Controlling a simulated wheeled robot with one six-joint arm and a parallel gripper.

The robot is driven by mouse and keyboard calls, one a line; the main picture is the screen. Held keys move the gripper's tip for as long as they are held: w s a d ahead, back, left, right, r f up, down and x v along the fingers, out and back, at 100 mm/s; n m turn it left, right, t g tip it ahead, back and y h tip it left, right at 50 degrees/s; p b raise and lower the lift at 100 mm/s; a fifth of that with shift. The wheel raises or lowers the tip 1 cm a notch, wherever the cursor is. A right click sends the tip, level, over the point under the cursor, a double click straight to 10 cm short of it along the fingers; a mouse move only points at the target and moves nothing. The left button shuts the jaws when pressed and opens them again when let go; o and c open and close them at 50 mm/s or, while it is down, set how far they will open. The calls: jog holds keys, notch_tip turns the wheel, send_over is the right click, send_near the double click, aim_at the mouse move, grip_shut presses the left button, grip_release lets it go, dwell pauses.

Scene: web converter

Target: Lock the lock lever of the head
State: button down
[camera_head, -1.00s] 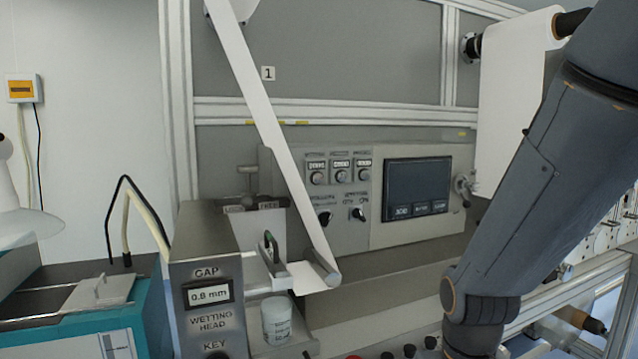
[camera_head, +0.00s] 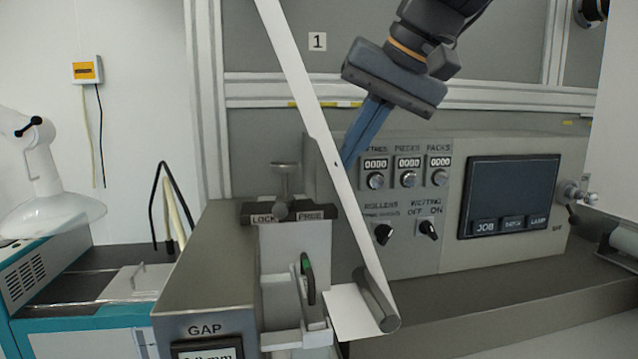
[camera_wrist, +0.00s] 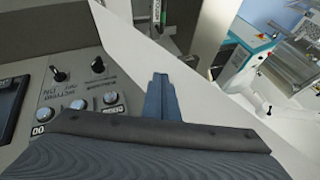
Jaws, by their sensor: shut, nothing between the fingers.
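The lock lever (camera_head: 281,211) ends in a dark round knob in front of a dark plate (camera_head: 322,213) marked LOCK at left and FREE at right, on top of the grey wetting head (camera_head: 205,270). The knob appears between the two words; its exact setting is hard to tell. A T-shaped handle (camera_head: 286,170) stands just behind it. My gripper (camera_head: 347,160) is shut and empty, pointing down, above and to the right of the lever and apart from it. The wrist view shows the shut fingers (camera_wrist: 160,78) near the web.
The white paper web (camera_head: 325,150) slants down to a roller (camera_head: 376,300), between the lever and the control panel (camera_head: 400,230) at right. A teal machine (camera_head: 90,320) is at left.

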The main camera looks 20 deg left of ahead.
aim_at(278, 210)
jog(key=w+a+f+p, duration=0.1)
jog(key=a+f+p, duration=0.2)
jog(key=a+f, duration=0.5)
jog(key=shift+w+a+f+p, duration=0.25)
jog(key=shift+a+f+p, duration=0.05)
jog(key=shift+f+p, duration=0.1)
jog(key=shift+s+a+p, duration=0.25)
jog(key=shift+s+a, duration=0.2)
jog(key=shift+a, duration=0.2)
jog(key=shift+s+a+p, duration=0.2)
jog(key=shift+s+a, duration=0.2)
jog(key=shift+a, duration=0.25)
